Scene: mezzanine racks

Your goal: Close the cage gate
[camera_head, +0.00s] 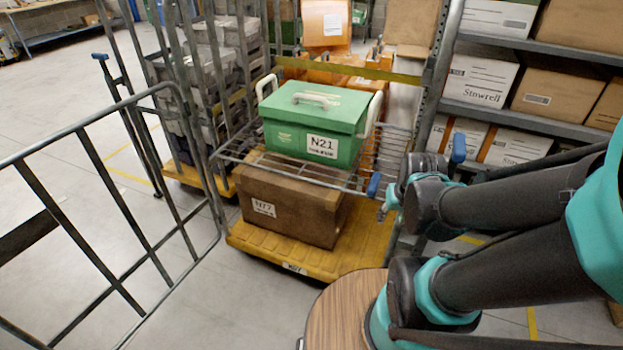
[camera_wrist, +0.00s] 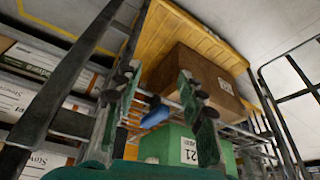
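The cage gate (camera_head: 122,215) is a grey barred metal frame standing swung open at the left of the head view; part of it shows at the right of the wrist view (camera_wrist: 289,85). The roll cage has a yellow base (camera_head: 310,258) and a wire shelf (camera_head: 352,181) with a blue end tab (camera_head: 374,184). My gripper (camera_head: 386,206) is at the cage's front right, near this tab. In the wrist view its fingers (camera_wrist: 158,78) are apart, with the blue tab (camera_wrist: 155,117) seen between them; I cannot tell whether they touch it.
A green box N21 (camera_head: 314,122) stands on the wire shelf. A brown box (camera_head: 290,205) sits on the base below. Another loaded cage (camera_head: 205,90) stands behind left. Racks with cartons (camera_head: 545,95) are at the right. Floor at the left is free.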

